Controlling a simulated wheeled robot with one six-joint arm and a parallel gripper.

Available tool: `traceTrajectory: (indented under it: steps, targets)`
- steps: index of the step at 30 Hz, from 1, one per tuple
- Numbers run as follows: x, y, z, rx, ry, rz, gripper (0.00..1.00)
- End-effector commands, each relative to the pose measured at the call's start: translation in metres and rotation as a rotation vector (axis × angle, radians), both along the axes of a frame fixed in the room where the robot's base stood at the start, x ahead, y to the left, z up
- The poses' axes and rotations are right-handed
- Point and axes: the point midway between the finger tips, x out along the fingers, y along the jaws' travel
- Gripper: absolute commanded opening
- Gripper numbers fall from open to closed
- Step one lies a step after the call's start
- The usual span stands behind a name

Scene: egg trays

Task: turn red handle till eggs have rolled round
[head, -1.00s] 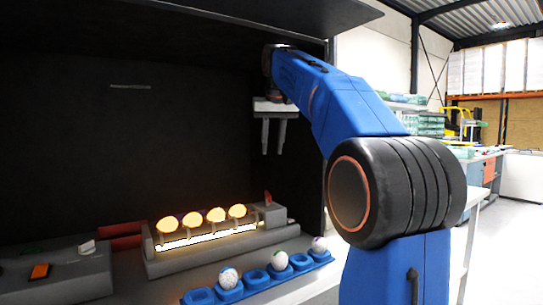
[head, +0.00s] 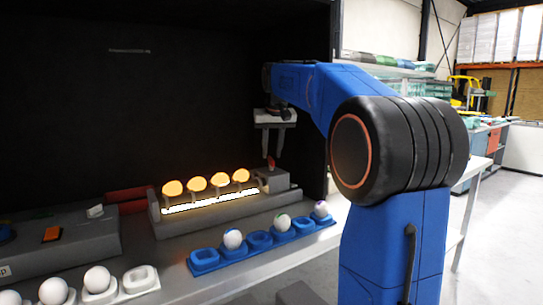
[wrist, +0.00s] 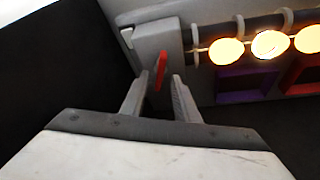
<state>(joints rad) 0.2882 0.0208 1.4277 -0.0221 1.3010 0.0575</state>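The red handle (head: 271,163) stands up from the grey block at the right end of the egg roller (head: 220,206). Several eggs (head: 197,184) sit in a row on the roller, glowing orange above a bright strip of light. My gripper (head: 270,153) is open, its fingers pointing down just above and around the handle. In the wrist view the red handle (wrist: 161,71) shows beyond and between the two fingertips (wrist: 156,84). I cannot tell whether either finger touches it.
A blue tray (head: 204,261) with several white, colour-marked eggs lies in front of the roller. A white tray (head: 141,280) with white eggs is at the front left. A grey control box (head: 70,255) with an orange switch stands at left. Dark walls close in the back.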

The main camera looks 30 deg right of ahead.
Motion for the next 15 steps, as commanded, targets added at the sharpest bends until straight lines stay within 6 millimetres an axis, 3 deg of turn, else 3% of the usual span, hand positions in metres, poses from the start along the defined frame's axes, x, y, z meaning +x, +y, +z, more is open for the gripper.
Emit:
traceTrajectory:
  steps: [6, 15]
  targets:
    - [0.007, -0.002, -0.017, 0.0, 0.001, 0.0, 0.28]
    - [0.008, -0.003, -0.02, 0.0, 0.0, 0.0, 0.28]
